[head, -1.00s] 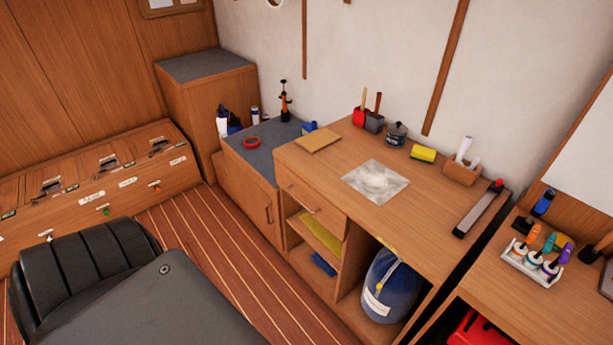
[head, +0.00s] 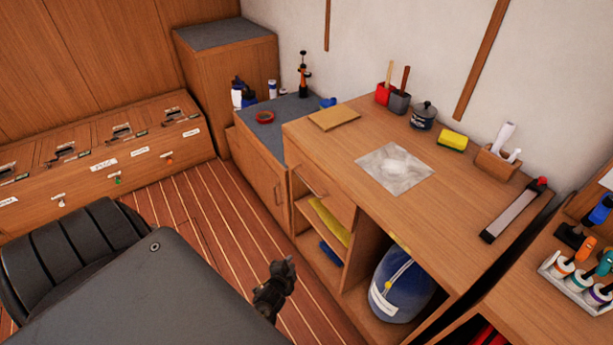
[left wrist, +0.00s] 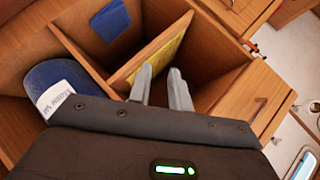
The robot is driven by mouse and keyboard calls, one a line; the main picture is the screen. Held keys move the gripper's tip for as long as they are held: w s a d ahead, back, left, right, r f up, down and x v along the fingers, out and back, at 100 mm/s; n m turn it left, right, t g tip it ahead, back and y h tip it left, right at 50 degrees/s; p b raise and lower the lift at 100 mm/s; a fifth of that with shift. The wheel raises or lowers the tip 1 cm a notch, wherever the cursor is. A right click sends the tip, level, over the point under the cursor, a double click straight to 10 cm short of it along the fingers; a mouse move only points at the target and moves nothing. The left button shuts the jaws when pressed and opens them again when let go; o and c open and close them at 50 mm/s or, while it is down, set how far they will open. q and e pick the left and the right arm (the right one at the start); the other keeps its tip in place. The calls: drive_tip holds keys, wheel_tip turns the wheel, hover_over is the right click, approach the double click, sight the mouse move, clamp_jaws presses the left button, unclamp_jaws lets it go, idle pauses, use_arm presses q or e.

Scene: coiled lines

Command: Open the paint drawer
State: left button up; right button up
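The workbench drawer (head: 320,187), a wooden front with a bar handle (head: 311,181), sits under the left end of the benchtop and looks shut. I cannot read a paint label on it. In the left wrist view a wooden front (left wrist: 240,100) at the right appears to be this drawer. My left gripper (head: 284,268) is over the floor in front of the workbench, below and apart from the handle. In the left wrist view its two grey fingers (left wrist: 160,78) are apart with nothing between them. My right gripper is out of view.
Open shelves under the drawer hold a yellow cloth (head: 330,220) and a blue cloth (head: 331,253). A blue container (head: 400,285) stands in the bay to their right. A black padded seat (head: 80,250) is at left. Planked floor (head: 205,215) lies clear between.

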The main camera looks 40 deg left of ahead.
use_arm(q)
drive_tip(key=w+a+r+m+t+y+b, duration=0.1)
drive_tip(key=w+r+m+t+y+b, duration=0.2)
drive_tip(key=w+r, duration=0.7)
drive_tip(key=n+t+y+b, duration=0.1)
drive_tip(key=t+y, duration=0.1)
drive_tip(key=t, duration=0.1)
approach(307, 184)
drive_tip(key=x, duration=1)
drive_tip(key=shift+w+a+f, duration=0.25)
drive_tip(key=shift+f, duration=0.05)
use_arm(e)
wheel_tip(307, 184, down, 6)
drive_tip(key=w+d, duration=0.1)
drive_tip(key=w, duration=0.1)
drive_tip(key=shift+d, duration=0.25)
use_arm(q)
drive_tip(key=shift+c, duration=0.4)
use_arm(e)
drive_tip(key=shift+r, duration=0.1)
use_arm(q)
clamp_jaws()
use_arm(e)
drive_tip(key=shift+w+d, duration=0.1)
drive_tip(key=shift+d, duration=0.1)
